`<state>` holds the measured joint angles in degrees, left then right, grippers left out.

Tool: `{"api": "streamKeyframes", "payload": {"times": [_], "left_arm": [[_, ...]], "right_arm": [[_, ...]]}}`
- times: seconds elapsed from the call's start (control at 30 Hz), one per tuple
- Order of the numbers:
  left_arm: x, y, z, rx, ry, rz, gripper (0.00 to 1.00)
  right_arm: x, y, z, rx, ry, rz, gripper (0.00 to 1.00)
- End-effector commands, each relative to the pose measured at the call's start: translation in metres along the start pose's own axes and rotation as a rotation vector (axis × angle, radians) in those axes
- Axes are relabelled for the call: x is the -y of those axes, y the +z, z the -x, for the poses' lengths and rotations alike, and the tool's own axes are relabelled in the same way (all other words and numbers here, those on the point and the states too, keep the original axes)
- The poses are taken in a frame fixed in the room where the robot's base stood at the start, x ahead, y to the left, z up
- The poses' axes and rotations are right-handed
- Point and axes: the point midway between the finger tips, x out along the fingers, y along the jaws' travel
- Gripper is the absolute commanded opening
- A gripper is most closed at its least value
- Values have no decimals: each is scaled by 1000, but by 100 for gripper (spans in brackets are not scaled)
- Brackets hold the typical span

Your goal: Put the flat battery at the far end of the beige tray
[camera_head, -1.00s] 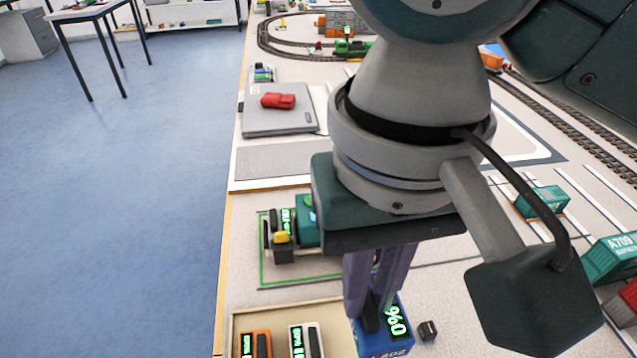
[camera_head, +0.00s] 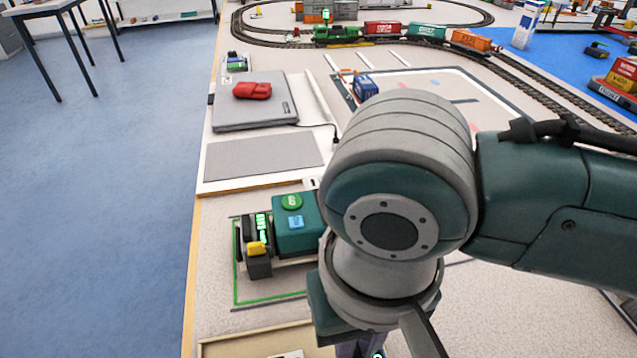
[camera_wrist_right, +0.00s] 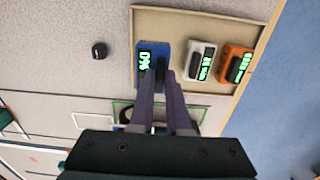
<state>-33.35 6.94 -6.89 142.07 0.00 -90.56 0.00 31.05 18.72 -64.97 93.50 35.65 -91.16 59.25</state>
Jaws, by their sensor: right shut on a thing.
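In the head view my arm hides most of the tray (camera_head: 255,342), and the gripper is cut off at the bottom edge. My left gripper is not in view.
A small black knob (camera_wrist_right: 99,50) lies beside the tray. The table's left edge borders open floor.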

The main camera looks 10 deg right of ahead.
Motion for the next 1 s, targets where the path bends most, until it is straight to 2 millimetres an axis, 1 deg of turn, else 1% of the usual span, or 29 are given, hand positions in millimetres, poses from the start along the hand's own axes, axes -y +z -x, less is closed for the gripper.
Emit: {"api": "streamKeyframes", "payload": {"times": [0.1, 0.23, 0.33, 0.4, 0.67, 0.77, 0.8, 1.0], "left_arm": [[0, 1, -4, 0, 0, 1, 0], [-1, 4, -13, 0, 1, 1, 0], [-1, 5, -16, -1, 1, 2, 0], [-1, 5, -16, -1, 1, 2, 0], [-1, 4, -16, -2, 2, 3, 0], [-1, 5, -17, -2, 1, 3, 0], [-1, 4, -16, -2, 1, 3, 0], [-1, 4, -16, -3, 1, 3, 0]], "right_arm": [[0, 0, -10, 1, 1, 0, 0], [0, 0, -33, 1, 1, 0, 0], [0, 0, -45, 1, 1, 0, 0], [0, 0, -48, -1, -1, 0, 0], [0, 0, -48, -1, -1, 0, 0], [0, 0, -51, 0, 0, 0, 0], [0, 0, -50, 0, 0, 0, 19], [0, 0, -50, 0, 0, 0, 42]]}}
